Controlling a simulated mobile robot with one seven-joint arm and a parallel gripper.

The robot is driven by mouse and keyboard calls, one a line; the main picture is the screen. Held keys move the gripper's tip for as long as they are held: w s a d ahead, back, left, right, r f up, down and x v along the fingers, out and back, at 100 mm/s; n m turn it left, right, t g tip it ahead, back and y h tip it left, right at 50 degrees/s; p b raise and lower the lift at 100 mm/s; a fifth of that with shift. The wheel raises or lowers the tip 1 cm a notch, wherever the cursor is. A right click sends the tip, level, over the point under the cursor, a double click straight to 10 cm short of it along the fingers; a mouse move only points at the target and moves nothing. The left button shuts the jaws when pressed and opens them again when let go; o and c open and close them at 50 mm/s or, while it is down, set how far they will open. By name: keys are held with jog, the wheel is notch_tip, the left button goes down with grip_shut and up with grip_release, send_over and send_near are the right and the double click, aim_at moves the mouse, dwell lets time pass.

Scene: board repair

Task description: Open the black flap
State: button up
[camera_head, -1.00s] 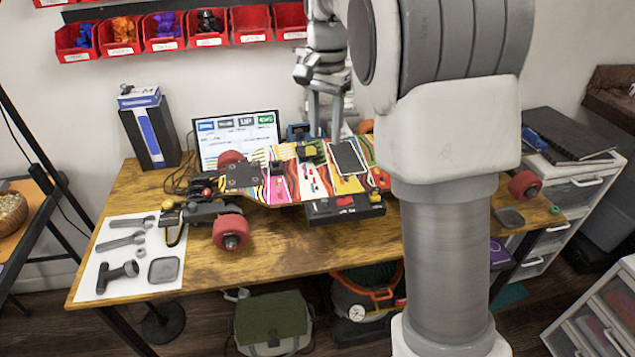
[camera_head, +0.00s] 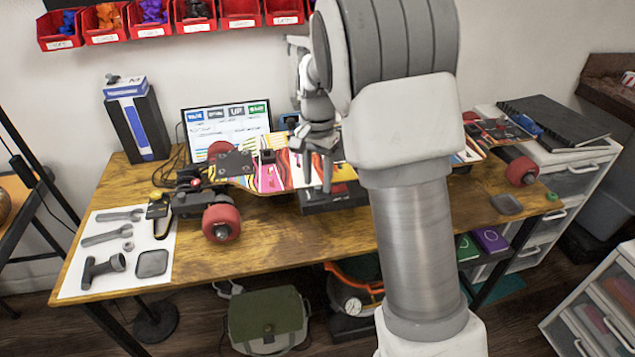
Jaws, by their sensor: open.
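A colourful striped skateboard (camera_head: 270,177) lies across the wooden workbench, with red wheels at its ends. A dark plate (camera_head: 234,164) sits on its left part. A black box (camera_head: 340,198) hangs under the middle of the board. My gripper (camera_head: 318,185) is over the middle of the board, its two fingers pointing down, open and apart, with nothing seen between them. I cannot tell whether the fingertips touch the board. The black flap is hidden behind my gripper and arm.
A white mat (camera_head: 70,270) with wrenches and other tools lies at the bench's left. Red bins (camera_head: 195,27) hang on the wall. The bench's front strip (camera_head: 290,245) is clear.

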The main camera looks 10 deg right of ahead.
jog(key=shift+f, duration=0.35)
grip_shut()
jog(key=shift+a+r, duration=0.1)
jog(key=shift+r, duration=0.05)
